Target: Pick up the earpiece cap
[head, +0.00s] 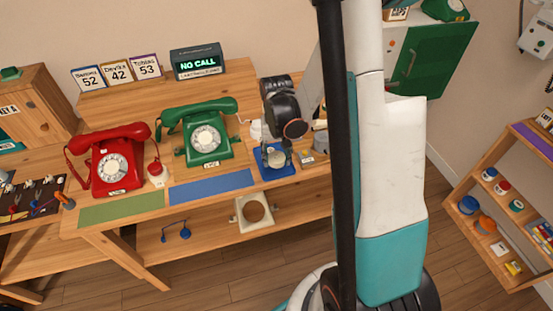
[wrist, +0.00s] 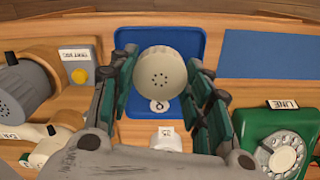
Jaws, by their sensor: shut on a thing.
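The earpiece cap (wrist: 160,73) is a round cream disc with small holes in its face. In the wrist view it sits between the green-padded fingers of my gripper (wrist: 165,80), which is shut on it. The blue tray (wrist: 196,32) lies beneath the cap; I cannot tell whether the cap still touches it. In the head view the blue tray (head: 265,165) is near the table's front edge, right of the green phone, with my dark wrist above it. The fingertips are hard to make out there.
The green dial phone (head: 206,138) and blue mat (head: 212,187) are left of the tray, with the red phone (head: 110,165) farther left. In the wrist view, a grey cylinder (wrist: 22,92) and a box with a yellow button (wrist: 80,72) stand close on the left.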

